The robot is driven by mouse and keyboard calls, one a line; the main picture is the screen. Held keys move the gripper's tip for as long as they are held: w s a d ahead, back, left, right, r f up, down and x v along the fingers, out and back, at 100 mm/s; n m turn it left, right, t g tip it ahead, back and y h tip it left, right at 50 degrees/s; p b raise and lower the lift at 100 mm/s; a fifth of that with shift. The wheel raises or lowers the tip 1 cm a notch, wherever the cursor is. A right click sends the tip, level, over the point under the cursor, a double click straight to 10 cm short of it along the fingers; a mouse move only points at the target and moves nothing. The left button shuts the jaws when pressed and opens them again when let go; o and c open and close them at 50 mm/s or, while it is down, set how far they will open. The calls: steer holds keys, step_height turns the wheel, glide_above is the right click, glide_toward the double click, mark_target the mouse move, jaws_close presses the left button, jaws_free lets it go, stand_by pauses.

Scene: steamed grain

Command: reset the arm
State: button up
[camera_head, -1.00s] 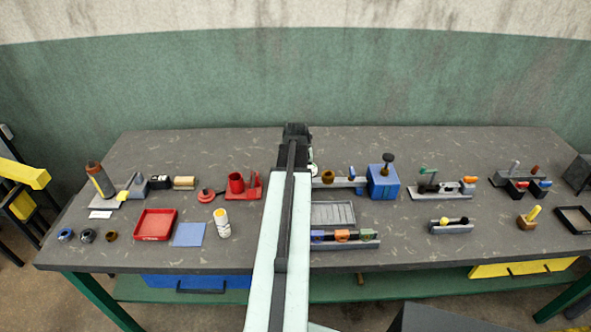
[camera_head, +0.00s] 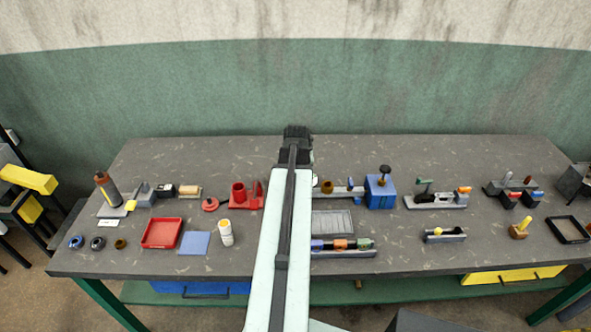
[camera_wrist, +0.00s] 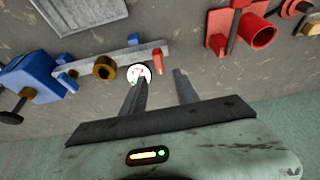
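My arm (camera_head: 283,235) reaches forward over the middle of the workbench in the head view, with my gripper (camera_head: 297,140) at its far end near the bench's back edge. In the wrist view my gripper (camera_wrist: 157,78) has its two dark fingers apart, with nothing visible between them. A small white round piece (camera_wrist: 139,73) shows right by the tip of one finger; I cannot tell whether they touch. My arm hides the strip of bench beneath it.
A blue vise-like block (camera_head: 380,193) and a grey bar with a brass ring (camera_head: 327,187) stand right of my arm. A red holder (camera_head: 240,195), red tray (camera_head: 162,233) and white bottle (camera_head: 226,233) stand left. The bench's back strip (camera_head: 430,155) is clear.

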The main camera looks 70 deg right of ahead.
steer(key=shift+a+r, duration=0.1)
stand_by(0.4)
steer(key=w+a+f+n+b, duration=0.1)
steer(key=w+a, duration=0.2)
steer(key=w, duration=0.3)
steer(key=w+a+n+t, duration=0.1)
steer(key=w+a, duration=0.2)
steer(key=w, duration=0.3)
steer(key=w+a+f+n+b, duration=0.1)
steer(key=w+a+n, duration=0.1)
steer(key=w+a, duration=0.35)
steer(key=w+a+f+n+y+b, duration=0.15)
steer(key=w+a+n, duration=0.25)
steer(key=w+a, duration=1.1)
steer(key=w+a+f+n+y+b, duration=0.1)
steer(key=w+a+n, duration=0.15)
steer(key=a, duration=1.15)
steer(key=w+a+f+n+y+b, duration=0.15)
steer(key=w+a, duration=0.25)
steer(key=a, duration=0.9)
steer(key=s+a+n+g, duration=0.1)
steer(key=s+a+g, duration=0.1)
steer(key=s+a, duration=0.4)
steer(key=a+f, duration=0.1)
steer(key=a, duration=0.3)
steer(key=shift+s+n+g+p, duration=0.3)
steer(key=shift+s+g, duration=0.05)
steer(key=shift+g, duration=0.05)
steer(key=shift+s, duration=0.1)
